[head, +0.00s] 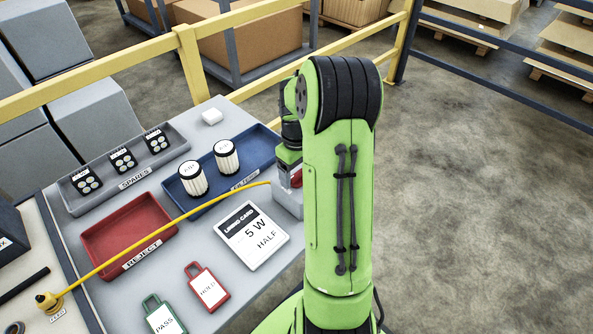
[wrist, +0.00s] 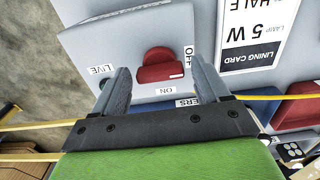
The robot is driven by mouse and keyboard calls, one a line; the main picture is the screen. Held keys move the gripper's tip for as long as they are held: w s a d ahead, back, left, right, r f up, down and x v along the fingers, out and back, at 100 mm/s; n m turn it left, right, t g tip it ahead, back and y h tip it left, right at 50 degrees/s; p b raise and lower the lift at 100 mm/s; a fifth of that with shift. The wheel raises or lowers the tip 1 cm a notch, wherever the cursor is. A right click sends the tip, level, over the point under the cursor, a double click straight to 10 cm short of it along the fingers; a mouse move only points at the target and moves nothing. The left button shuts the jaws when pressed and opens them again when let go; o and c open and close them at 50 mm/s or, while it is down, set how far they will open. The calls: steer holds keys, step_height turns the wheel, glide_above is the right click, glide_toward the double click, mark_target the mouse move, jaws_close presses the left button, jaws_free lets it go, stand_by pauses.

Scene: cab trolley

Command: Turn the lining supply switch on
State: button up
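The lining supply switch is a red knob (wrist: 160,66) on a light grey box (wrist: 120,45), marked OFF at its right and ON below it in the wrist view. A small white mark sits at the knob's right end, on the OFF side. My gripper (wrist: 160,70) is open, with a finger on each side of the knob and visible gaps between. I cannot tell how deep the fingertips reach. A small green lamp by the LIVE label is partly hidden behind the left finger. In the head view the box (head: 288,203) and a bit of the red knob (head: 297,178) show beside my arm.
The lining card (head: 251,236) reads 5 W, HALF. A yellow cable (head: 160,235) runs across the table towards the box. A blue tray (head: 181,205) with two white-and-black cylinders, a red REJECT tray (head: 100,235) and red HOLD (head: 206,288) and green PASS (head: 163,318) tags lie nearby.

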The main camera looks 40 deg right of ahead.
steer(key=c, duration=0.9)
steer(key=shift+o, duration=0.2)
steer(key=shift+m, duration=0.4)
steer(key=m+p, duration=0.1)
steer(key=m, duration=0.2)
steer(key=shift+r+m, duration=0.1)
steer(key=shift+m, duration=0.3)
steer(key=m, duration=0.4)
steer(key=shift+m+p, duration=0.3)
steer(key=m, duration=0.8)
steer(key=shift+m+p, duration=0.3)
steer(key=shift+p, duration=0.1)
